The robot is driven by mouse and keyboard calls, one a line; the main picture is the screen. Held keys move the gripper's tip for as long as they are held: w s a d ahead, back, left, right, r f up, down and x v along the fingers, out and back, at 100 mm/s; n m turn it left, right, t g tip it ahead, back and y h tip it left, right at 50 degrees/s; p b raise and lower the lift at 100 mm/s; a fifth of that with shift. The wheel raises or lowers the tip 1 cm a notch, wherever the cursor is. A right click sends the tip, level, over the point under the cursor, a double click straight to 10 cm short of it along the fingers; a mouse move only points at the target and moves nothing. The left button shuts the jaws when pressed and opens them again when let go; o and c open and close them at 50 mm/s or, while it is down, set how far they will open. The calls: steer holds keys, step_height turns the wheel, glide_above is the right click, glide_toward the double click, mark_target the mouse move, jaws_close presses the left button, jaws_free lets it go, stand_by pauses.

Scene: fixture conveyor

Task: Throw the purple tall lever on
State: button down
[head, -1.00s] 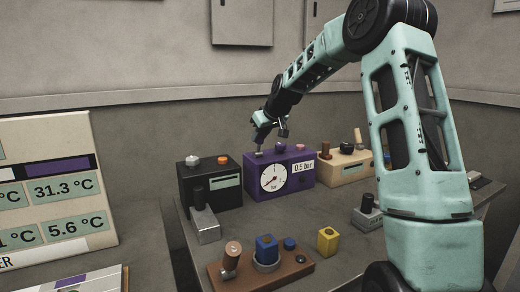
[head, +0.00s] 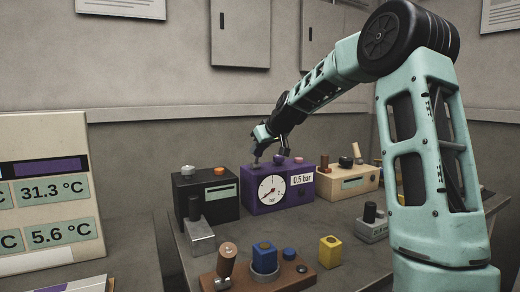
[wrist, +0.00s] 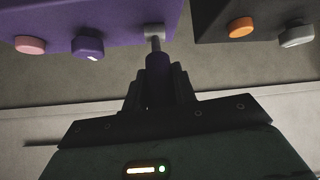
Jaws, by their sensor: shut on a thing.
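The purple box (head: 276,192) stands on the bench in the head view, with a round dial and a "0.5 bar" label on its front. The purple lever (wrist: 158,62) shows in the wrist view, with a thin metal shaft rising from a grey mount (wrist: 154,30) at the box's edge. My gripper (head: 257,158) is at the top left of the box. In the wrist view my gripper (wrist: 158,82) is shut around the purple handle; its dark fingers hide the handle's far end. The lever's exact tilt is hard to tell.
A black box (head: 205,198) with an orange and a grey knob is close on the left. A cream box (head: 347,181) with a wooden lever is on the right. A brown board (head: 258,273) with a lever and a blue block, and a yellow block (head: 330,250), are in front.

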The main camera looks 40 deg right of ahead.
steer(key=c, duration=1.1)
jaws_free()
steer(key=shift+s+r, duration=0.1)
steer(key=b+v, duration=0.1)
steer(key=v, duration=1.6)
steer(key=shift+a+r+b, duration=0.1)
steer(key=shift+b, duration=0.3)
steer(key=shift+s, duration=0.15)
